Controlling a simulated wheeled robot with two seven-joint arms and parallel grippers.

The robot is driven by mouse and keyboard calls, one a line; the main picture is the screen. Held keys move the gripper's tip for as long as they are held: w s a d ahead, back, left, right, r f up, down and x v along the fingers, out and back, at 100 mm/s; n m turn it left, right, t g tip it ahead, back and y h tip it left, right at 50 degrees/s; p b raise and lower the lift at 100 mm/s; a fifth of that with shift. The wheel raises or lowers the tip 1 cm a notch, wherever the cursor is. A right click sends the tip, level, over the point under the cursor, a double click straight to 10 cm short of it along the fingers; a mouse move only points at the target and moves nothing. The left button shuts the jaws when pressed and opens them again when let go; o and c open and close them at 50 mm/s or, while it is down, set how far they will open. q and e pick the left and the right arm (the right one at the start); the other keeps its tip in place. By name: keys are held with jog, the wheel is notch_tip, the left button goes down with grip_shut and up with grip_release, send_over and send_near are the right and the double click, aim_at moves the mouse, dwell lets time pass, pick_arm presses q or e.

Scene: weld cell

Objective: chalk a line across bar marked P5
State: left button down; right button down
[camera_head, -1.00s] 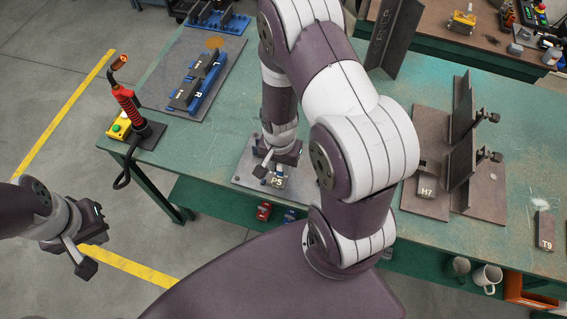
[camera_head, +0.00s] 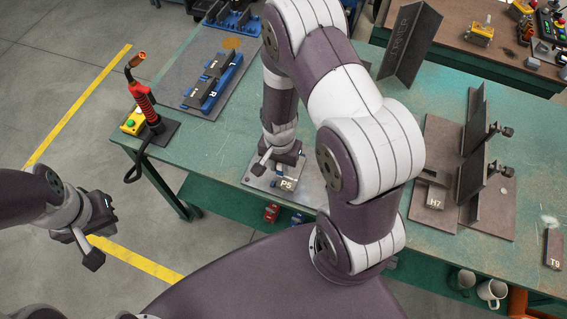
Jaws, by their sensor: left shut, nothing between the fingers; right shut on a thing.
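The bar marked P5 (camera_head: 287,184) lies on a grey plate (camera_head: 256,182) near the front edge of the green table. Only its labelled end shows; my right arm hides the rest. My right gripper (camera_head: 270,166) is low over the plate, right beside the P5 label. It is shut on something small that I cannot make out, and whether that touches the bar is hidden. My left gripper (camera_head: 88,252) is shut and empty, off the table at the left, above the floor. I cannot make out a chalk line on the bar.
A red welding torch (camera_head: 143,98) on a stand and a yellow button box (camera_head: 133,121) are at the table's left. Blue fixtures with bars L and R (camera_head: 211,80) lie behind. Bar H7 (camera_head: 435,198), upright plates (camera_head: 474,150) and bar T9 (camera_head: 554,247) are at right.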

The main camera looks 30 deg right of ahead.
notch_tip(320, 180, up, 7)
jog(key=p, duration=0.7)
jog(key=shift+r, duration=0.15)
dwell(0.5)
